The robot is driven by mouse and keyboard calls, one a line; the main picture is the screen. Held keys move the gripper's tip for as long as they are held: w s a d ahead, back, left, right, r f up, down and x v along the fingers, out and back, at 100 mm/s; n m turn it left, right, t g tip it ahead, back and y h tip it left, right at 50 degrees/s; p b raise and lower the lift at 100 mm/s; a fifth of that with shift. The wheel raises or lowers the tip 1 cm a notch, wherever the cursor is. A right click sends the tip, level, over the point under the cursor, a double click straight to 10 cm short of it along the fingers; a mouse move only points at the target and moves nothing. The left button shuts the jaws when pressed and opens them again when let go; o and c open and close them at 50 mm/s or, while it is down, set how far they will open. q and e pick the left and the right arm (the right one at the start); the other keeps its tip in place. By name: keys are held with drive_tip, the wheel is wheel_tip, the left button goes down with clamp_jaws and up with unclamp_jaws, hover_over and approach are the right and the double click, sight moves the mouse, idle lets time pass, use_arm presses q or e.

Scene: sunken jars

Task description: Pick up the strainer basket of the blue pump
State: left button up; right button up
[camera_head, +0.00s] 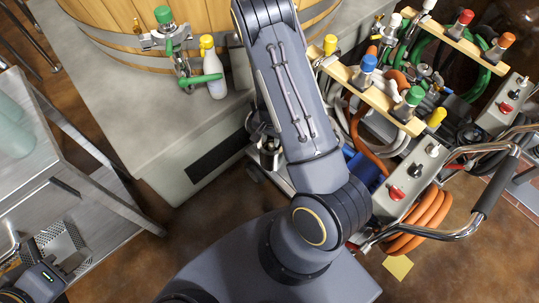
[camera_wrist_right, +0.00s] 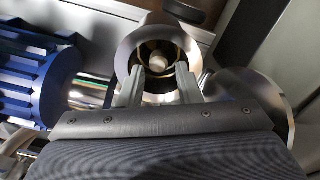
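The blue pump's finned motor (camera_wrist_right: 35,78) is at the left of the right wrist view. A blue part of the pump (camera_head: 366,172) shows beside my right arm in the head view. In the wrist view a round steel housing (camera_wrist_right: 126,50) stands open, with the strainer basket (camera_wrist_right: 157,60) down inside it and a pale knob in its middle. My right gripper (camera_wrist_right: 160,78) is open, its two fingers at the near rim of the housing, apart and with nothing between them. My right arm hides it in the head view. My left gripper (camera_head: 40,282) is at the lower left; its fingertips are not clear.
A steel cart (camera_head: 60,190) with a perforated metal piece (camera_head: 66,246) stands at the left. A hose cart with orange hoses (camera_head: 420,215) and wooden racks (camera_head: 375,90) is at the right. A white spray bottle (camera_head: 213,72) stands near a wooden vat (camera_head: 110,22).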

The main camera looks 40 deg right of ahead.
sight(271, 145)
wheel_tip(271, 145, down, 5)
drive_tip(key=shift+r+b, duration=0.2)
drive_tip(key=shift+b, duration=0.75)
drive_tip(key=shift+r, duration=0.1)
drive_tip(key=shift+s, duration=0.1)
clamp_jaws()
drive_tip(key=shift+r, duration=0.1)
